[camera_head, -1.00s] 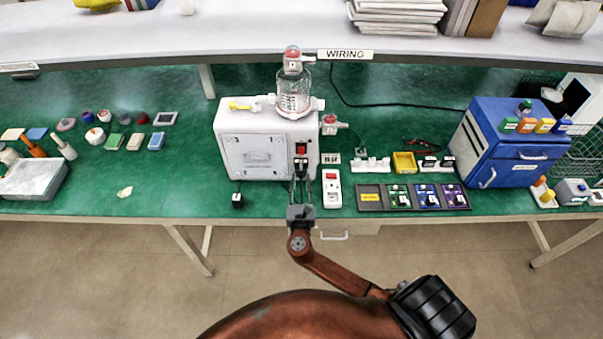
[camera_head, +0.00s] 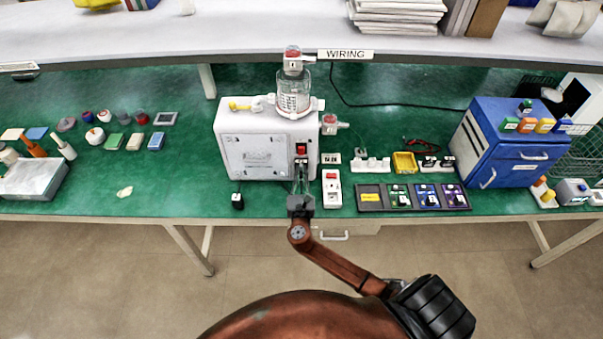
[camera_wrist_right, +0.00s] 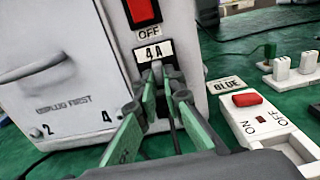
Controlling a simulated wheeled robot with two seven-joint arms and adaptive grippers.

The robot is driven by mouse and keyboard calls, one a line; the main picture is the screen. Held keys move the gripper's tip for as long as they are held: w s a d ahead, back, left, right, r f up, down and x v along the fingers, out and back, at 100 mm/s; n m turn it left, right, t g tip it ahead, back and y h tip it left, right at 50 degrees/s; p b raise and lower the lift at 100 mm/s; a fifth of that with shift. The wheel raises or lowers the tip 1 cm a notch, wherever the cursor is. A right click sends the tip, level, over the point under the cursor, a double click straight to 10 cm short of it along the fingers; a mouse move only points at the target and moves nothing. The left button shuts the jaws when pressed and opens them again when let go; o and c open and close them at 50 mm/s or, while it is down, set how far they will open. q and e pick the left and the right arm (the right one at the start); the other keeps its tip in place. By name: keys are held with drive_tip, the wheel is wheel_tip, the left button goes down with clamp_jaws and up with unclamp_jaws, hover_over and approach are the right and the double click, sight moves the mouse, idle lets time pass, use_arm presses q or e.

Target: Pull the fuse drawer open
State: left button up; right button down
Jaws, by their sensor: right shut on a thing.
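The white pump housing (camera_head: 252,124) stands on the green bench mat. The small fuse drawer (camera_head: 301,161), marked 4A, is on its front below the red switch (camera_head: 301,148). The fuse drawer also shows in the right wrist view (camera_wrist_right: 152,51), under the OFF label. My right gripper (camera_head: 301,178) reaches up to it from the bench's front edge. In the right wrist view my right gripper (camera_wrist_right: 166,86) is shut on the small grey tab of the fuse drawer, which the fingertips partly hide. I cannot tell how far the drawer is out. My left gripper is not in view.
A white power strip (camera_head: 332,188) with a red switch lies just right of my gripper. A dark tray (camera_head: 371,206) with several coloured modules is further right. A small black plug (camera_head: 238,201) lies to the left. A blue cabinet (camera_head: 512,150) stands at the right.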

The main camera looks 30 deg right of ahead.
drive_tip(key=shift+s, duration=0.1)
idle(0.5)
drive_tip(key=p+v, duration=0.2)
drive_tip(key=v, duration=0.5)
drive_tip(key=shift+p, duration=0.35)
drive_tip(key=shift+s+f, duration=0.1)
drive_tip(key=c, duration=2.2)
unclamp_jaws()
drive_tip(key=shift+s+a, duration=0.1)
drive_tip(key=shift+o, duration=0.8)
